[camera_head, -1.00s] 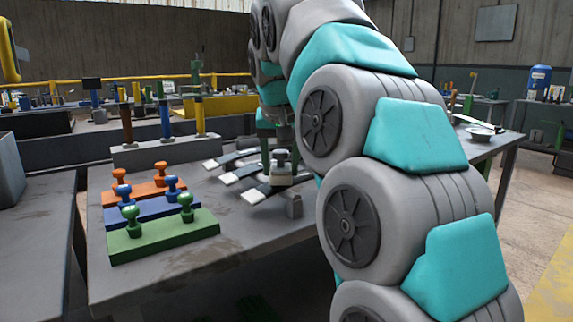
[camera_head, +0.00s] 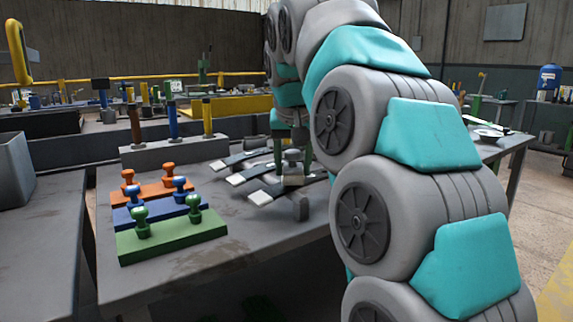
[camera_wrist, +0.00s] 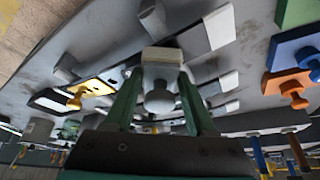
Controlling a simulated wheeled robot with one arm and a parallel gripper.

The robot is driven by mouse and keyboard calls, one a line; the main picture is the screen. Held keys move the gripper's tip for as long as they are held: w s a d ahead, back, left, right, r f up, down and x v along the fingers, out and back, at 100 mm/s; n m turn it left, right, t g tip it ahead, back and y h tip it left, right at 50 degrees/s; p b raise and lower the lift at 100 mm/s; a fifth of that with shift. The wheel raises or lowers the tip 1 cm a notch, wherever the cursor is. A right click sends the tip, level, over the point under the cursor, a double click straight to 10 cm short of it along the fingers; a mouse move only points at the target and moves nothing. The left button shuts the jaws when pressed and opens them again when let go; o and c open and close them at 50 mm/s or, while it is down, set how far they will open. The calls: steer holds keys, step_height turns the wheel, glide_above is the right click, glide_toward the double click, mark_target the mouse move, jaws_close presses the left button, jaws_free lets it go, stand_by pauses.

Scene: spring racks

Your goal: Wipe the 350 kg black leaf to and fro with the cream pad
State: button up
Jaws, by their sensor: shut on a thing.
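My gripper (camera_wrist: 160,98) is shut on the grey knob of the cream pad (camera_wrist: 162,56), one finger on each side. In the head view the pad (camera_head: 292,180) is at the nearest of several dark leaves with pale ends, over its middle. That front leaf (camera_head: 272,188) lies slantwise on the table, its pale left end showing. I cannot read any weight label, so I cannot tell which leaf is the 350 kg one. Whether the pad touches the leaf is hard to tell. My arm hides part of the leaves' right side.
Green (camera_head: 172,240), blue (camera_head: 160,212) and orange (camera_head: 150,190) racks with knobbed pegs stand left on the table (camera_head: 240,245). A small grey block (camera_head: 300,207) stands just in front of the front leaf. A grey block with posts (camera_head: 175,152) stands behind.

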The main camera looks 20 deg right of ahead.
steer(key=shift+w+d+r+p, duration=0.1)
steer(key=shift+w+d+p, duration=0.2)
steer(key=shift+d, duration=0.55)
steer(key=shift+w+d+r+p, duration=0.1)
steer(key=shift+w+d+p, duration=0.2)
steer(key=shift+d, duration=0.5)
steer(key=shift+r, duration=1.4)
steer(key=shift+s, duration=0.1)
